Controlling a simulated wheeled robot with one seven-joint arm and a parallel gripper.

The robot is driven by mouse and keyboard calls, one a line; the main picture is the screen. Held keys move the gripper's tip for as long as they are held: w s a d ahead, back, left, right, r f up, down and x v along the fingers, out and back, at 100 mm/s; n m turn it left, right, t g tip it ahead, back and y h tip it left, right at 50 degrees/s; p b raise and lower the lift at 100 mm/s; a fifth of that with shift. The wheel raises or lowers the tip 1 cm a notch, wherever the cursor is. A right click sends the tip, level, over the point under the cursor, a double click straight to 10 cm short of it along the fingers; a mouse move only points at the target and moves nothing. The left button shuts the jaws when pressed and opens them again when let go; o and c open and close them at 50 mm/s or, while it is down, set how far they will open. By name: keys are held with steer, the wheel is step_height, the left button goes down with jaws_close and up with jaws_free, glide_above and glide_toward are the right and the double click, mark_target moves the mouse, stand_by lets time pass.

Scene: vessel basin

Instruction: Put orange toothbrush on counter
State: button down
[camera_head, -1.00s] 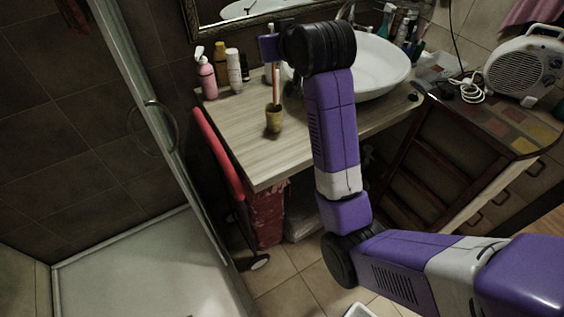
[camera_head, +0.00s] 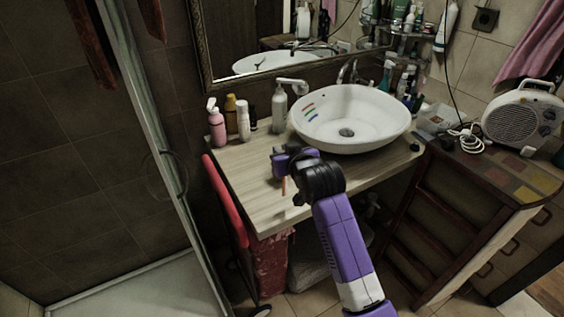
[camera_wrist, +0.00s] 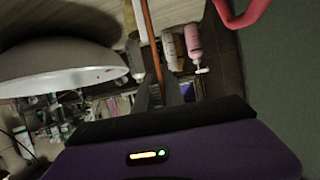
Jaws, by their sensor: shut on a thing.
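The orange toothbrush (camera_head: 284,186) hangs down from my gripper (camera_head: 283,166) at the left part of the wooden counter (camera_head: 246,172). In the wrist view the orange toothbrush (camera_wrist: 151,38) runs between my two fingers (camera_wrist: 158,92), which are shut on it. Its far end leaves the top of that view. I cannot tell whether its lower end touches the counter. The small yellowish cup is not visible now.
A white basin (camera_head: 350,128) stands right of my gripper. A pink bottle (camera_head: 217,128), a white bottle (camera_head: 243,122) and a clear dispenser (camera_head: 279,108) stand at the back left. A fan heater (camera_head: 522,116) is at right. The counter's front left is clear.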

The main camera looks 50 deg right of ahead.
steer(key=shift+f, duration=2.2)
steer(key=shift+f, duration=0.15)
steer(key=c, duration=1.4)
jaws_free()
